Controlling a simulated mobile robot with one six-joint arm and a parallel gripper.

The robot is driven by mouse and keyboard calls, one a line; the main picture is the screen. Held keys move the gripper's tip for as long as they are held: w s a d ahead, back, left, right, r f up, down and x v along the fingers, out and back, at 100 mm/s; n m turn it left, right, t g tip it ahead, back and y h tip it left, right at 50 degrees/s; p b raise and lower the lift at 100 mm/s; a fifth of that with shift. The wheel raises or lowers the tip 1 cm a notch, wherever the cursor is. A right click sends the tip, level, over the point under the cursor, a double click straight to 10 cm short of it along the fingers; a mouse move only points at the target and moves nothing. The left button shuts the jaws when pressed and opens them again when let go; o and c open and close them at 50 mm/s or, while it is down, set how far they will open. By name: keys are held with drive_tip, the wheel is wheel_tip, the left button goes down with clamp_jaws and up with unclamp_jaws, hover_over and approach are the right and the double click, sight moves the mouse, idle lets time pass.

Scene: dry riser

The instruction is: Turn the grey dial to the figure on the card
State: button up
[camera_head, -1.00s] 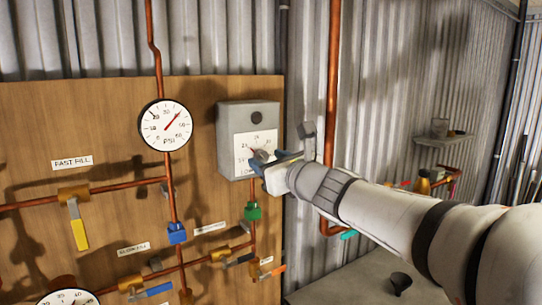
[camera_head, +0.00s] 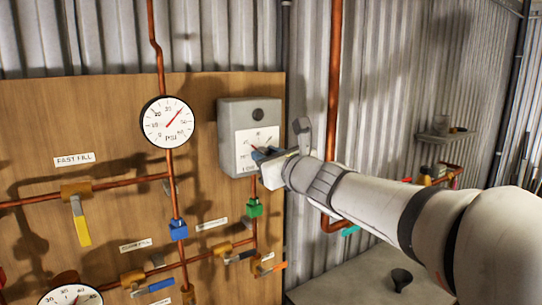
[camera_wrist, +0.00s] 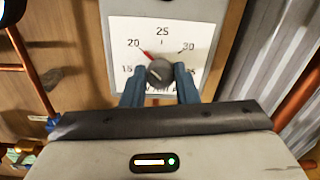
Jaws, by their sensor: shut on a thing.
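The grey dial (camera_wrist: 160,71) is a round knob on a white scale plate (camera_wrist: 190,30) marked 15, 20, 25, 30 and upward. Its red pointer points up and left, close to the 20 mark. My gripper (camera_wrist: 159,79) has its two blue fingers shut on the dial, one on each side. In the head view, my gripper (camera_head: 264,156) is at the grey box (camera_head: 230,112) and covers the lower part of its scale plate. The fingers hide some lower figures. I cannot make out a card with a figure.
A wooden board (camera_head: 120,108) carries copper pipes, a PSI gauge (camera_head: 168,122), a yellow-handled valve (camera_head: 80,220), a blue valve (camera_head: 178,229) and a green valve (camera_head: 254,208), close below my gripper. A grey bench (camera_head: 340,275) stands lower right with a dark cup (camera_head: 401,279).

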drive_tip(key=shift+f+n+b, duration=0.2)
drive_tip(key=shift+n+b, duration=0.1)
drive_tip(key=shift+b, duration=0.7)
drive_tip(key=shift+r, duration=0.15)
drive_tip(key=o, duration=1)
drive_tip(key=v, duration=0.8)
drive_tip(key=shift+a+b, duration=0.1)
drive_tip(key=shift+b, duration=0.2)
drive_tip(key=shift+w, duration=0.1)
